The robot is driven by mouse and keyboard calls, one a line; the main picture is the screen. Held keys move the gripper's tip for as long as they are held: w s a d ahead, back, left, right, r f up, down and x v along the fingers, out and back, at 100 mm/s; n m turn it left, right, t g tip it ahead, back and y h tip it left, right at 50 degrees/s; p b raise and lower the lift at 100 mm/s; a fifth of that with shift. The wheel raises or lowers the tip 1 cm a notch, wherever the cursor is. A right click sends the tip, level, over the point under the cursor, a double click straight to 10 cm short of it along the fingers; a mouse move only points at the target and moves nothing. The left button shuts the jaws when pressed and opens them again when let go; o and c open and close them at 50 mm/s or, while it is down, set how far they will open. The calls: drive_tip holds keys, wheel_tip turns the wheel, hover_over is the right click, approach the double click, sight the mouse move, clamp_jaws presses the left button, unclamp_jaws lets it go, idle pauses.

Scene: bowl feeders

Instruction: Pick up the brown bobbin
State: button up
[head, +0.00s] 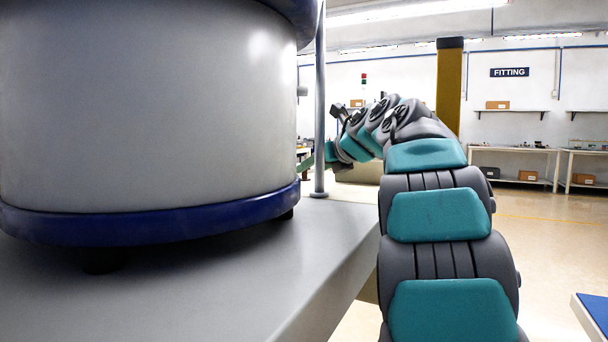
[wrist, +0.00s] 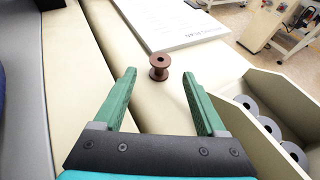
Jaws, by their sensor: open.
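The brown bobbin (wrist: 159,66) stands upright on a cream surface (wrist: 170,105) in the wrist view, just beyond the fingertips and roughly midway between them. My gripper (wrist: 159,75) is open and empty, with its two green fingers spread on either side of the line to the bobbin. In the head view my arm reaches forward beside the large grey bowl feeder, and part of a green finger (head: 318,155) shows past a post. The bobbin does not show in the head view.
A cream bin (wrist: 262,140) with several grey ring-shaped parts (wrist: 269,126) stands right of my gripper. A white printed board (wrist: 175,20) lies beyond the bobbin. The grey bowl feeder (head: 150,110) and a thin post (head: 319,110) stand left of my arm.

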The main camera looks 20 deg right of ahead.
sight(308, 171)
drive_tip(key=shift+x, duration=2)
drive_tip(key=shift+s+f, duration=0.1)
clamp_jaws()
